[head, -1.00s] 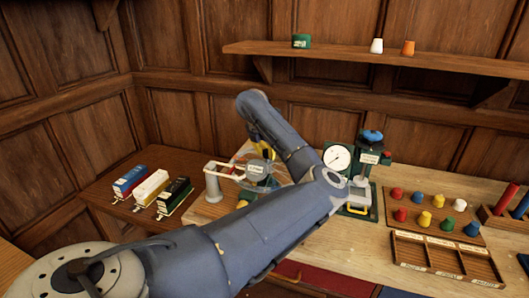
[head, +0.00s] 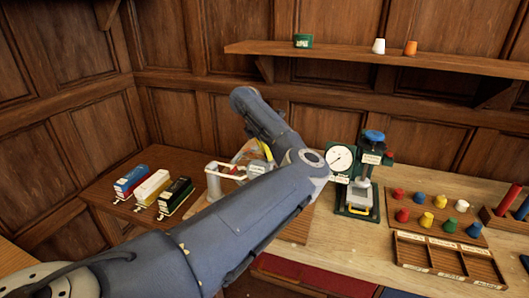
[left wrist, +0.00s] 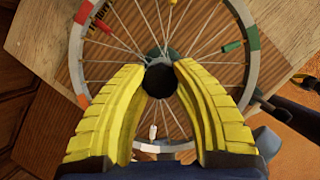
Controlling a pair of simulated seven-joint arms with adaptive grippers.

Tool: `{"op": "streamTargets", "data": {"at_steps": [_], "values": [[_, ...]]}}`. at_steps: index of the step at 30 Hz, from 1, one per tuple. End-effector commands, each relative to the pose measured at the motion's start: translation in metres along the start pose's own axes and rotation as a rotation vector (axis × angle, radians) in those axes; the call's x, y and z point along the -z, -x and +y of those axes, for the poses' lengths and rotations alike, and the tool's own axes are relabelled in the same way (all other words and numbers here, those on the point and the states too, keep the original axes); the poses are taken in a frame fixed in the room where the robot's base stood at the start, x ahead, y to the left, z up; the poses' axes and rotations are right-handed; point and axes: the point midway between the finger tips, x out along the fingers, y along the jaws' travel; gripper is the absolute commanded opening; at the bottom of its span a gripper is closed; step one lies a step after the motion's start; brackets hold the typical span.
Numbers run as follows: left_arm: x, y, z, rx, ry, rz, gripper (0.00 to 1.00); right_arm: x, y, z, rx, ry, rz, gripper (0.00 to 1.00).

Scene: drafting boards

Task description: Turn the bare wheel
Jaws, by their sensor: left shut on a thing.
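The wheel (left wrist: 251,60) fills much of the left wrist view, a pale rim with thin spokes and red, green and orange patches. Small coloured pieces, one red (left wrist: 97,28) and one green (left wrist: 231,47), sit on its spokes. My left gripper (left wrist: 160,70) has its yellow fingers on both sides of a dark round hub piece (left wrist: 160,80) at the wheel's middle, shut on it. In the head view my left arm hides most of the wheel and the gripper; only a little yellow shows. My right gripper is in no view.
A green press with a dial gauge (head: 340,158) stands right of my arm. A board of coloured pegs (head: 440,202) and a divided wooden tray (head: 448,243) lie further right. Three small boxes (head: 152,186) stand on the lower table at left. A shelf (head: 380,56) runs above.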

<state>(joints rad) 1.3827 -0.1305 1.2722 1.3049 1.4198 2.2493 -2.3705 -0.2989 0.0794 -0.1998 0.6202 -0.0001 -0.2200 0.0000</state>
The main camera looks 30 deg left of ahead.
Motion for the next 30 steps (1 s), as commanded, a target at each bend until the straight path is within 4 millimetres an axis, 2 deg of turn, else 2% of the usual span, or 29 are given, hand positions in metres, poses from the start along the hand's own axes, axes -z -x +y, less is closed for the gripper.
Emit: {"op": "streamTargets", "data": {"at_steps": [1, 10, 11, 18, 26, 30], "values": [[-0.0052, 0.0039, 0.0007, -0.004, -0.006, -0.011, 0.0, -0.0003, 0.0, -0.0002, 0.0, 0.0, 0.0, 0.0], [-0.0055, 0.0035, 0.0002, -0.002, -0.006, -0.011, 0.0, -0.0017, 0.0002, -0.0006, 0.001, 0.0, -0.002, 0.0], [-0.0056, 0.0035, 0.0001, -0.002, -0.006, -0.012, 0.31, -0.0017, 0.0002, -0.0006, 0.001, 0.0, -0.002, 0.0], [-0.0033, 0.0014, -0.0004, 0.0, -0.004, -0.007, 0.59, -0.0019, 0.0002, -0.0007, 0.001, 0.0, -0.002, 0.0], [-0.002, 0.0012, -0.0004, 0.001, -0.002, -0.004, 0.59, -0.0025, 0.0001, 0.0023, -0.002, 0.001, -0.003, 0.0], [-0.0025, 0.01, -0.0001, -0.001, -0.002, -0.006, 0.59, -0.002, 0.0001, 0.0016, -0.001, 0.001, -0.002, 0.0]]}}
